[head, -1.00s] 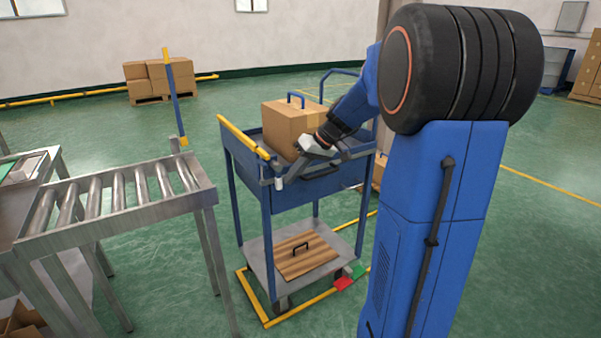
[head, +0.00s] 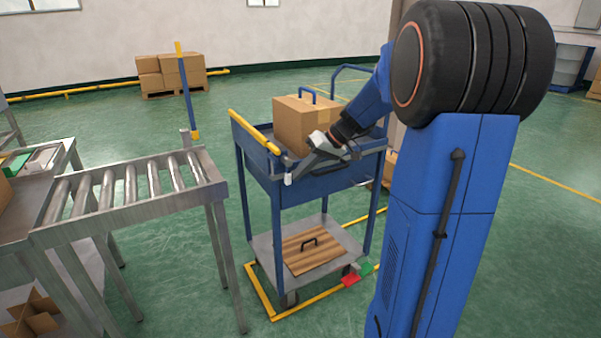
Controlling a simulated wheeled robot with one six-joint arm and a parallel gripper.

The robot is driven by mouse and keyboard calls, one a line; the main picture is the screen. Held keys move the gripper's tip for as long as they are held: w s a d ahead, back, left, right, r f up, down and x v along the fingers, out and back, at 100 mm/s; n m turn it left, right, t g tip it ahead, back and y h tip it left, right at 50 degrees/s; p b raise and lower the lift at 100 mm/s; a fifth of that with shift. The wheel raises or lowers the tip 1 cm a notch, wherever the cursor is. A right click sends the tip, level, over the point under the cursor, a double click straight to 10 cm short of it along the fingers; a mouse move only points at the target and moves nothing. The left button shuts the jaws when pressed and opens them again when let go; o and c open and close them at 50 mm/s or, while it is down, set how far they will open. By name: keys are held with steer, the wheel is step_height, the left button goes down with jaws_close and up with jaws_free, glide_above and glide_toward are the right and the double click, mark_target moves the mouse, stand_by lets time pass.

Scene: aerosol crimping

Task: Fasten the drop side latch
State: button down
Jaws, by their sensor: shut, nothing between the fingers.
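A blue cart (head: 318,190) stands right of the roller conveyor. The side of the cart facing the conveyor has a yellow bar (head: 250,131) along its top and stands upright. My gripper (head: 293,175) is at the cart's near left corner, close to the end of that side. Its fingers look shut, with nothing seen between them. A small pale piece shows at the fingertips, and I cannot tell whether it is part of the latch. The latch itself is too small and too covered by my gripper to make out, so its state is unclear.
A cardboard box (head: 292,125) sits in the cart's upper tray, behind my gripper. A wooden board with a handle (head: 300,258) lies on the lower shelf. The roller conveyor (head: 130,205) stands left, with a blue and yellow post (head: 186,95) at its end.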

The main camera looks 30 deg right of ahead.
mark_target(287, 179)
steer(key=shift+f, duration=0.1)
steer(key=shift+a+f+m+y, duration=0.2)
steer(key=shift+a+f+y, duration=0.1)
steer(key=shift+a+y, duration=0.5)
steer(key=shift+a+f+m+y, duration=0.2)
steer(key=shift+a+f+y, duration=0.05)
steer(key=shift+a+y, duration=0.5)
steer(key=shift+a, duration=0.65)
steer(key=shift+a+y, duration=0.1)
steer(key=shift+y, duration=0.25)
steer(key=shift+r, duration=0.1)
